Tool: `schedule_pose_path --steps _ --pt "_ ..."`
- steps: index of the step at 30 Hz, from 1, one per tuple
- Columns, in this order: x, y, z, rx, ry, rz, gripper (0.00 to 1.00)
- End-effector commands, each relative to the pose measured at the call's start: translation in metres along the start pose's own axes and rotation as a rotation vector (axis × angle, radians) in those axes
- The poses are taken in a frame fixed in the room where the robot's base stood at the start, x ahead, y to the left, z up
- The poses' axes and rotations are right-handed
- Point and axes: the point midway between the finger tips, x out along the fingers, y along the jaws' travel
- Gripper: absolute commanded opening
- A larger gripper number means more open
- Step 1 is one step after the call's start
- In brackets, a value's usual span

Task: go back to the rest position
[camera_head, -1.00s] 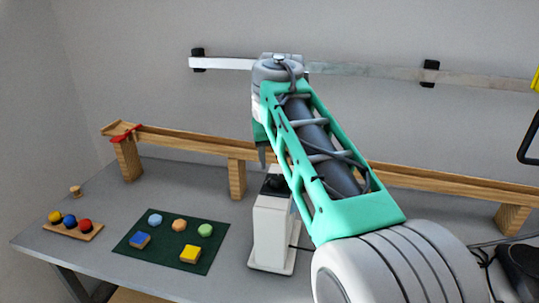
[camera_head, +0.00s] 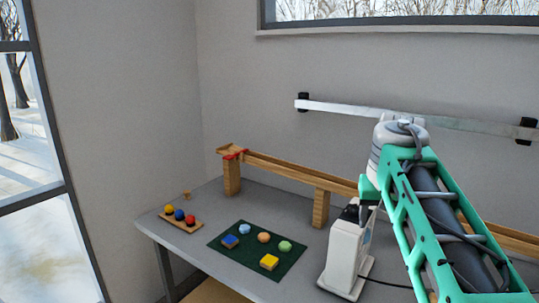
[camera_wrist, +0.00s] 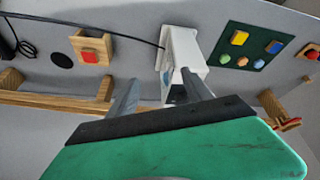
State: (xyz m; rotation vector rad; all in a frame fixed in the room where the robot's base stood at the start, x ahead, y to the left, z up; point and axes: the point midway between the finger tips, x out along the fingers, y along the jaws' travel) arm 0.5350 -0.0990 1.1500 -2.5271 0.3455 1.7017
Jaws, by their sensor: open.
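My gripper (camera_wrist: 159,77) shows in the wrist view with its two fingers spread apart and nothing between them. Past the fingertips stands a white device (camera_wrist: 187,48), apart from them as far as I can tell. In the head view the green gripper end (camera_head: 369,188) is just above the same white device (camera_head: 345,255), and its fingers are mostly hidden. My green arm reaches in from the lower right of the head view.
A wooden rail (camera_head: 285,170) runs along the back.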

Motion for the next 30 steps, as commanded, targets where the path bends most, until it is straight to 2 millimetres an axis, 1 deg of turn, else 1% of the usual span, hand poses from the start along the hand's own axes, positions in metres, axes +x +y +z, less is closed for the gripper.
schedule_pose_path --steps 3,5,10,14,17,18,20,21,23,24,26,27,28,30 --pt "0.001 0.0 -0.015 0.058 0.063 0.007 0.59" --pt "0.013 -0.004 -0.014 0.058 0.064 0.009 0.59" --pt "0.044 -0.01 0.002 0.047 0.033 0.01 0.59" --pt "0.076 -0.016 0.028 0.029 -0.013 0.007 0.59" --pt "0.1 -0.022 0.058 0.009 -0.053 -0.002 0.59" --pt "0.107 -0.024 0.071 0.0 -0.068 -0.007 0.59" --pt "0.118 -0.029 0.095 -0.016 -0.092 -0.018 0.59" --pt "0.124 -0.032 0.112 -0.029 -0.11 -0.027 0.59" --pt "0.131 -0.038 0.141 -0.053 -0.135 -0.043 0.59" --pt "0.134 -0.043 0.163 -0.071 -0.152 -0.056 0.59" --pt "0.137 -0.049 0.197 -0.101 -0.178 -0.076 0.59" --pt "0.136 -0.053 0.219 -0.123 -0.192 -0.089 0.59" --pt "0.136 -0.055 0.235 -0.139 -0.203 -0.098 0.59" --pt "0.129 -0.059 0.267 -0.168 -0.218 -0.115 0.59"
